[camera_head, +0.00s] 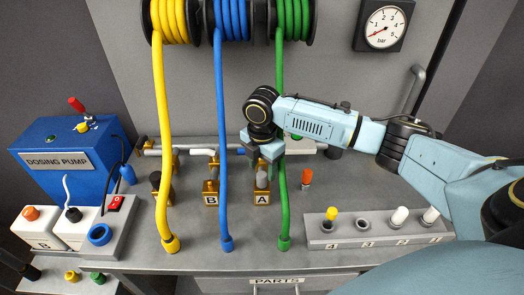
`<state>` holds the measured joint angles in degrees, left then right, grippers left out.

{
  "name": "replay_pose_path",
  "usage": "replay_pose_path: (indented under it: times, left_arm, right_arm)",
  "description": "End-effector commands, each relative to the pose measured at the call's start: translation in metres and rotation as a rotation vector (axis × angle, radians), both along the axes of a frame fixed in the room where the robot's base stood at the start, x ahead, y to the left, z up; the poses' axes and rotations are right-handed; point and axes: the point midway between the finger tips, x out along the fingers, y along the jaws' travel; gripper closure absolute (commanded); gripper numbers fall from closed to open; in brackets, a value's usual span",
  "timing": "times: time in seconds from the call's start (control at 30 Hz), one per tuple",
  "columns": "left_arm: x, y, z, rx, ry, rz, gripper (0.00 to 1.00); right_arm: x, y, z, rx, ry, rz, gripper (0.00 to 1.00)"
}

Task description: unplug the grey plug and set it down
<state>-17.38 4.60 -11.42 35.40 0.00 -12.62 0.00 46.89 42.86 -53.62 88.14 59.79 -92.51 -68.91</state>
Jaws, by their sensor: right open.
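The grey plug (262,180) stands upright in the brass fitting labelled A (262,199) at the back of the bench. My right gripper (263,161) is open and points down just above the plug, with its fingers close around the plug's top. I cannot tell whether they touch it. My left gripper is not in view.
A green hose (284,215) hangs just right of the plug, and a blue hose (222,190) and a yellow hose (163,130) hang to the left. A grey numbered rack (380,238) with several plugs sits at the right. The bench front between the blue and green hoses is clear.

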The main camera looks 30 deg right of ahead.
Motion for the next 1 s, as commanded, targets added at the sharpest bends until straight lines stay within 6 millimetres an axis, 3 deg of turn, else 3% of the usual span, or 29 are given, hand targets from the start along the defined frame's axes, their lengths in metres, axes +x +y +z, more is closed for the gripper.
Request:
replay_pose_path:
  times: [0.1,0.3,0.7,1.0]
  left_arm:
    - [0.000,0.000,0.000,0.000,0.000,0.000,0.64]
    - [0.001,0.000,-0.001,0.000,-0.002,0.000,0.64]
    - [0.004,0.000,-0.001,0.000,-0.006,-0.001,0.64]
    - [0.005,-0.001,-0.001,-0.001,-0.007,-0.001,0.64]
  right_arm:
    - [-0.001,0.000,-0.021,0.000,0.003,-0.001,0.46]
    - [0.000,0.000,-0.042,0.000,0.000,0.000,0.46]
    - [0.000,0.000,-0.048,0.000,-0.001,0.000,0.47]
    - [0.000,0.000,-0.048,0.000,-0.001,0.000,0.86]
